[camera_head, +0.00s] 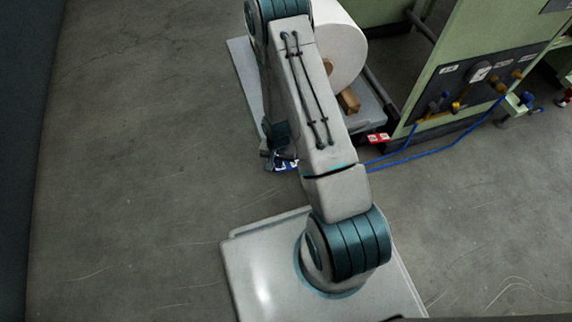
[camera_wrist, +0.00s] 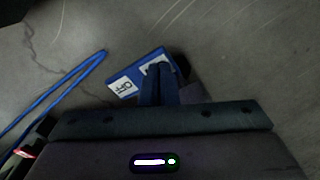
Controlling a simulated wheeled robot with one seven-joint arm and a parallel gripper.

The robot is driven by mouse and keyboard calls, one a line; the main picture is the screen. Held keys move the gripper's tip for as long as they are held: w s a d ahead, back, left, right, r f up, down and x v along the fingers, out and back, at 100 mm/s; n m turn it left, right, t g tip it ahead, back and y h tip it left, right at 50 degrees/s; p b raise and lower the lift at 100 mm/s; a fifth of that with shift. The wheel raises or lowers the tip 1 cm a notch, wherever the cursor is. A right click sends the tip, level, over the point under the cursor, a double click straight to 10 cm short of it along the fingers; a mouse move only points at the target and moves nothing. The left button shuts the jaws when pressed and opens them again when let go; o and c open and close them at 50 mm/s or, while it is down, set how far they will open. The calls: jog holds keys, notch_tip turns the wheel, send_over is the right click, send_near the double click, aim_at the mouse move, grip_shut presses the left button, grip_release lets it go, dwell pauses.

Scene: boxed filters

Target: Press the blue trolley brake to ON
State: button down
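The blue trolley brake (camera_head: 280,168) is partly hidden by my arm in the head view, low at the near end of the grey trolley (camera_head: 243,62). In the wrist view the blue brake (camera_wrist: 124,80) shows a white OFF label on its left part. A second white label on its right part is mostly covered by my fingers. My gripper (camera_wrist: 158,68) has its two fingers together with nothing seen between them. The fingertips overlap the right part of the brake; I cannot tell whether they touch it.
A large white roll (camera_head: 340,45) lies on the trolley beside a green machine (camera_head: 440,75) with valves. A red-labelled block (camera_head: 377,138) sits near the trolley's corner. Blue hoses (camera_head: 430,153) run along the floor there. The floor to the left is clear.

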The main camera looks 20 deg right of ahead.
jog(key=shift+f+b, duration=0.4)
jog(key=shift+f, duration=0.15)
jog(key=shift+r+p, duration=2.6)
jog(key=shift+r, duration=0.9)
